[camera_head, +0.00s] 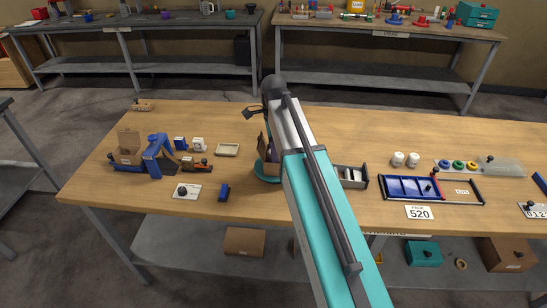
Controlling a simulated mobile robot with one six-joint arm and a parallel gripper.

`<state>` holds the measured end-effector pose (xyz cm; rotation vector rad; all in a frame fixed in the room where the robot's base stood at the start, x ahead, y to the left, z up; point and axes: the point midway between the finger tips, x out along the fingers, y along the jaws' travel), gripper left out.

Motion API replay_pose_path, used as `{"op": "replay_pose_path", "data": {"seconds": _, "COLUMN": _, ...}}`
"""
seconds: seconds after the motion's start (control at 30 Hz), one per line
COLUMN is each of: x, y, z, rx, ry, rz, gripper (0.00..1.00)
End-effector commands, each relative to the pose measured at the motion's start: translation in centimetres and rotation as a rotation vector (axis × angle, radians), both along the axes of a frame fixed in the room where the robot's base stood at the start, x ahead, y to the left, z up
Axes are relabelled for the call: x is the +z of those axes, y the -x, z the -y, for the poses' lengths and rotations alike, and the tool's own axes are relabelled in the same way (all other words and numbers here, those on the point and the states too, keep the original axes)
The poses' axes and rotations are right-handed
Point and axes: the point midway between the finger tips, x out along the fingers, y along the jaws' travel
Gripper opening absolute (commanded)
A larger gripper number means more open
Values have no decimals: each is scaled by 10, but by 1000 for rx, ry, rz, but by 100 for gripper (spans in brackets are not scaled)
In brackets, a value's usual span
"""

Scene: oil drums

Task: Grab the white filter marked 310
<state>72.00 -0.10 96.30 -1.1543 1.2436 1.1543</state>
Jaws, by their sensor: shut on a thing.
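Two small white round pieces, one on the left (397,158) and one on the right (413,160), stand on the table right of my arm. A white block (198,145) stands on the left half. I cannot read 310 on any of them, so I cannot tell which is the filter.
A blue tray (409,188) stands behind a 520 label (419,212). A blue device (158,155) and an open box (128,147) stand left. The back middle of the table is clear.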

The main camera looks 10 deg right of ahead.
Motion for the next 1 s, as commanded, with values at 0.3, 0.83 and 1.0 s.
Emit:
{"op": "replay_pose_path", "data": {"seconds": 0.3, "x": 40, "y": -2, "z": 0, "rx": 0, "ry": 0, "rz": 3, "gripper": 8}}
{"op": "replay_pose_path", "data": {"seconds": 0.83, "x": 77, "y": -1, "z": 0, "rx": 0, "ry": 0, "rz": 1, "gripper": 8}}
{"op": "replay_pose_path", "data": {"seconds": 1.0, "x": 77, "y": 0, "z": 0, "rx": 0, "ry": 0, "rz": 0, "gripper": 8}}
